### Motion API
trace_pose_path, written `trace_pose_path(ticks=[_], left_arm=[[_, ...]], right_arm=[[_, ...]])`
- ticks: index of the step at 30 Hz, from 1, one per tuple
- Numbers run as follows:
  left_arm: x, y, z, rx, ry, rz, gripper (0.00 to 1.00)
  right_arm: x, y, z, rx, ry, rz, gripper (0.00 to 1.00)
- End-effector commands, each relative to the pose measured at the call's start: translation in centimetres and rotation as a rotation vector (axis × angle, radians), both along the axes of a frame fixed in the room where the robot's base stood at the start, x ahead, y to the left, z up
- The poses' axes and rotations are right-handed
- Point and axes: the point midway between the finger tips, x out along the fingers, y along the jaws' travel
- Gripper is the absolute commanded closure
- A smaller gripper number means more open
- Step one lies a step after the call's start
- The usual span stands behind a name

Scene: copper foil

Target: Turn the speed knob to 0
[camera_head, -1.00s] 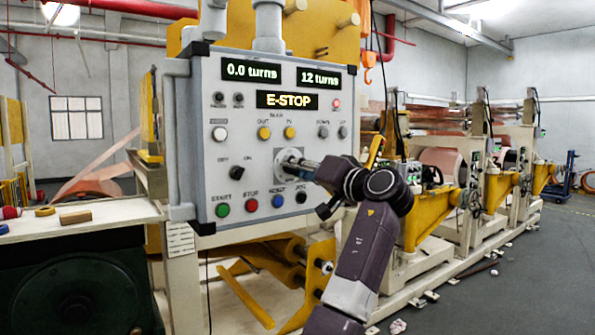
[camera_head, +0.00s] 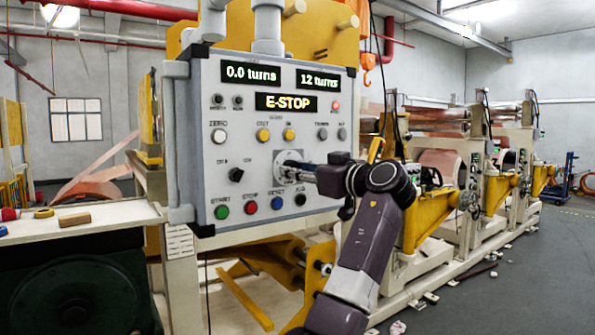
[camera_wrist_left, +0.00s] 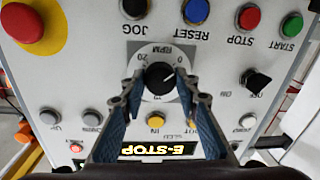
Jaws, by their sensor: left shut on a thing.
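The speed knob (camera_wrist_left: 158,77) is black and sits on a round grey RPM dial (camera_wrist_left: 150,54) on the control panel (camera_head: 205,100). The left wrist view shows the panel upside down. A pale mark on the knob points to the right there, toward the side with the 0; its exact setting is hard to read. My left gripper (camera_wrist_left: 158,84) is shut on the knob, one finger on each side. In the head view, my left gripper (camera_head: 296,171) reaches the dial from the right and hides the knob. My right gripper is not in view.
The black OFF/ON switch (camera_head: 236,175) is left of the dial. Several push buttons line the panel below it, including green START (camera_head: 222,212). A red emergency button on yellow (camera_wrist_left: 22,22) shows in the wrist view. The display (camera_head: 286,102) reads E-STOP.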

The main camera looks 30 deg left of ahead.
Motion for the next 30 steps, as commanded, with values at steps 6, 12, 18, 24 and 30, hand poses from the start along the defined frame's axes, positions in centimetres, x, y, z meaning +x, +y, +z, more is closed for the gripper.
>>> trace_pose_path(ticks=[6,12,18,24,30], left_arm=[[0.06,-0.02,-0.16,-0.025,-0.052,-0.001,0.95],[0.06,-0.02,-0.16,-0.032,-0.067,0.0,0.95],[0.05,-0.02,-0.15,-0.032,-0.067,0.0,0.95],[0.05,-0.02,-0.13,-0.032,-0.067,0.0,0.6],[0.02,-0.02,-0.06,-0.03,-0.068,0.0,0.53]], right_arm=[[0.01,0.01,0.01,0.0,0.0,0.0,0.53],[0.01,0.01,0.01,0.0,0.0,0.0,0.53],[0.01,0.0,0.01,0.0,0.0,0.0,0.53],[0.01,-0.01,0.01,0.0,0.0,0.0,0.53],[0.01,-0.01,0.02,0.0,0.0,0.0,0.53]])
